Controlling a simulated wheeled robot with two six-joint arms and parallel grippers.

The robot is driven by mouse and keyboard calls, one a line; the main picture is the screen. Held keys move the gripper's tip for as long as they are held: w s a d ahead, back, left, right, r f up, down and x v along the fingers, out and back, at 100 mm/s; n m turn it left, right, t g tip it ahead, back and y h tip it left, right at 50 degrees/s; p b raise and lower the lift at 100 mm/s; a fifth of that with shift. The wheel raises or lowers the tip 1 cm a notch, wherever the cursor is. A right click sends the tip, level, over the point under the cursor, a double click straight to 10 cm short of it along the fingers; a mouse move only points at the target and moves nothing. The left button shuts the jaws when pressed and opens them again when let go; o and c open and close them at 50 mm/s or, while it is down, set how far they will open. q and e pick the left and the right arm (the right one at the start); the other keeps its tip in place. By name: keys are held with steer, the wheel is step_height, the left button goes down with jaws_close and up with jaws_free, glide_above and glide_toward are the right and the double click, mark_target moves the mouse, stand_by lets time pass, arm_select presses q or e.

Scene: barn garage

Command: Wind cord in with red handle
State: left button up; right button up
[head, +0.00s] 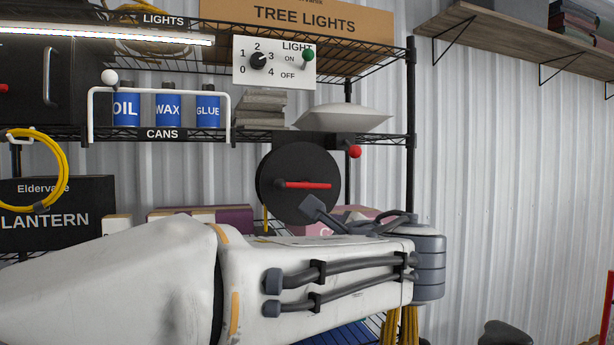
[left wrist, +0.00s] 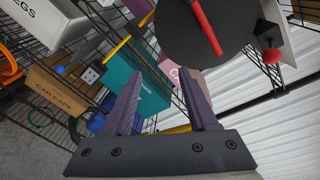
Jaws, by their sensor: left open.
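A round black reel (head: 278,202) is mounted under the shelf in the head view, with a red handle (head: 310,185) across its face. The reel (left wrist: 175,35) and red handle (left wrist: 208,28) also show at the top of the left wrist view. A short piece of yellow cord (head: 265,218) shows below the reel. My left gripper (left wrist: 162,98) is open and empty, with its fingertips below the reel and apart from the handle. In the head view my left arm crosses the lower picture and covers what lies behind it. My right gripper is not in view.
A red ball knob (head: 354,152) sits right of the reel. A control panel (head: 273,62), a white-railed can rack (head: 161,135), a pale dish (head: 342,118) and a lantern box (head: 58,210) surround it.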

arm_select(q)
steer(key=t+p, duration=0.2)
glide_toward(309, 186)
steer(key=shift+y, duration=0.3)
steer(key=p+x, duration=0.4)
steer(key=x, duration=0.5)
steer(key=shift+w+d, duration=0.1)
steer(key=shift+w, duration=0.2)
steer(key=shift+w+f+m+p, duration=0.1)
steer(key=shift+w+m+p, duration=0.25)
steer(key=shift+w, duration=0.2)
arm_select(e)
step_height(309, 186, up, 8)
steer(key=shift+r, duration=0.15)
arm_select(q)
jaws_close()
